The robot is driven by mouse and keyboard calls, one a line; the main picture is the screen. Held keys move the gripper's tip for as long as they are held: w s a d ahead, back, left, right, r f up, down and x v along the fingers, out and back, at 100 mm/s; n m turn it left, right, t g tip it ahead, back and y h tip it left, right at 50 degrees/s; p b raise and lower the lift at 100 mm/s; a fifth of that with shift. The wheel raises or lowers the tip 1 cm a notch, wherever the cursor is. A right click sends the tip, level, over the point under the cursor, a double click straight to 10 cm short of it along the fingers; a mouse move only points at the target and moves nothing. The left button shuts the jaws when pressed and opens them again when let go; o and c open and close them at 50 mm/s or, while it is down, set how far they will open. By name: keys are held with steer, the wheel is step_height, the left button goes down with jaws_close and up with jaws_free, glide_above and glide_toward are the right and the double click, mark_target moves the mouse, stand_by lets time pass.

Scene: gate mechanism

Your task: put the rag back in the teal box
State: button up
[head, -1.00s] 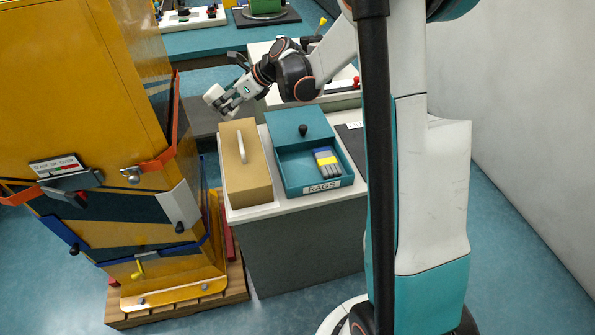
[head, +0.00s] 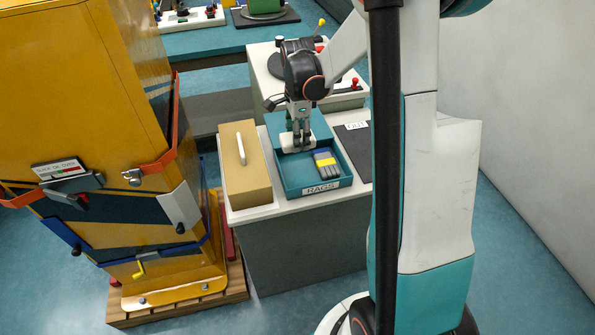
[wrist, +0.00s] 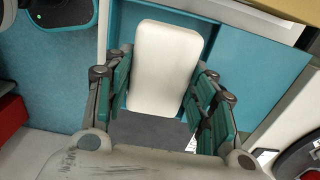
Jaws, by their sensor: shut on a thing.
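The teal box (head: 320,188), labelled RAGS, stands on the white-topped cabinet. Its front part is open and a teal cover lies over its back part. Several folded cloths in blue, yellow and grey (head: 325,162) lie inside at the right. My gripper (head: 298,138) points down over the teal box, left of those cloths. It is shut on a white, rounded, folded piece, which I take for the rag (head: 291,143). In the wrist view the white rag (wrist: 166,60) sits between the teal-padded fingers. I cannot tell whether it touches the box.
A tan box (head: 247,170) with a white handle stands close left of the teal box. A dark mat (head: 356,140) lies to the right. A tall yellow cabinet (head: 90,90) with levers stands at the left. A white unit (head: 345,98) with a red-handled control is behind.

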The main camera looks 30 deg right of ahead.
mark_target(298, 174)
step_height(298, 174, down, 14)
steer(key=b, duration=0.4)
steer(key=shift+r, duration=0.1)
steer(key=shift+c, duration=0.3)
steer(key=o, duration=1)
steer(key=shift+r, duration=0.1)
step_height(298, 174, up, 12)
steer(key=p, duration=0.3)
steer(key=shift+p, duration=0.4)
